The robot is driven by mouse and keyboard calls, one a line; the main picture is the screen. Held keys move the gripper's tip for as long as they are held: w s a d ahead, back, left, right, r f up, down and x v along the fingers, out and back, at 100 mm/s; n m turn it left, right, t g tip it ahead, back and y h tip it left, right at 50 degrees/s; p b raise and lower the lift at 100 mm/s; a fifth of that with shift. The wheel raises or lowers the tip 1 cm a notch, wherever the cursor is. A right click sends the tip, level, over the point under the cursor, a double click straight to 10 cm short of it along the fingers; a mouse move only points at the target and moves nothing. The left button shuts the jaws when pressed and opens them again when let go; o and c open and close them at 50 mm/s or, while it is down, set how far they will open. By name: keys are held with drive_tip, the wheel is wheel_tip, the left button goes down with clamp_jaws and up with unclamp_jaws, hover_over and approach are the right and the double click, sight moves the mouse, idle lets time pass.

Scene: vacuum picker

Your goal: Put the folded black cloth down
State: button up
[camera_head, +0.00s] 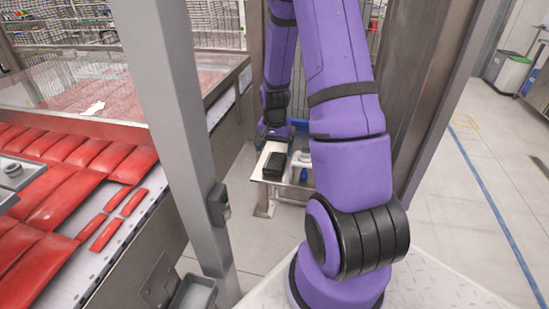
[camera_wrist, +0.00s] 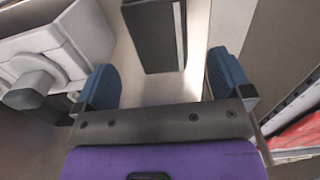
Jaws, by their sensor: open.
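The folded black cloth (camera_head: 274,163) lies as a dark, flat block on a small light table (camera_head: 263,178) in the head view. In the wrist view a dark slab with a pale stripe along its right side, apparently the cloth (camera_wrist: 152,35), lies at the top centre, beyond and between my fingertips. My gripper (camera_wrist: 163,70) is open, its two blue fingers wide apart with nothing between their pads. In the head view the end of my arm is just behind the cloth, and the fingers are too small to make out.
White and grey equipment (camera_wrist: 48,50) stands close to the left finger in the wrist view; a white item (camera_head: 305,158) is right of the cloth on the table. A grey post (camera_head: 175,110) and a conveyor with red packs (camera_head: 60,200) are on the left.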

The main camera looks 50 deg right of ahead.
sight(274, 161)
drive_tip(key=s+a+r+n+t, duration=0.1)
drive_tip(key=s+a+r+n, duration=0.15)
drive_tip(key=a+r, duration=0.65)
drive_tip(key=s+a+r+n+t, duration=0.1)
drive_tip(key=a+r+n+t, duration=0.2)
drive_tip(key=r, duration=1.2)
drive_tip(key=s+a+r+n, duration=0.3)
drive_tip(key=s+a+r, duration=0.1)
drive_tip(key=s, duration=0.3)
drive_tip(key=s+a+r+n+t, duration=0.1)
drive_tip(key=s+a+r+n, duration=0.2)
drive_tip(key=s+a+r, duration=0.2)
drive_tip(key=s+a, duration=0.1)
drive_tip(key=s, duration=0.1)
drive_tip(key=shift+s+a, duration=0.3)
drive_tip(key=shift+s, duration=0.1)
drive_tip(key=shift+n, duration=0.25)
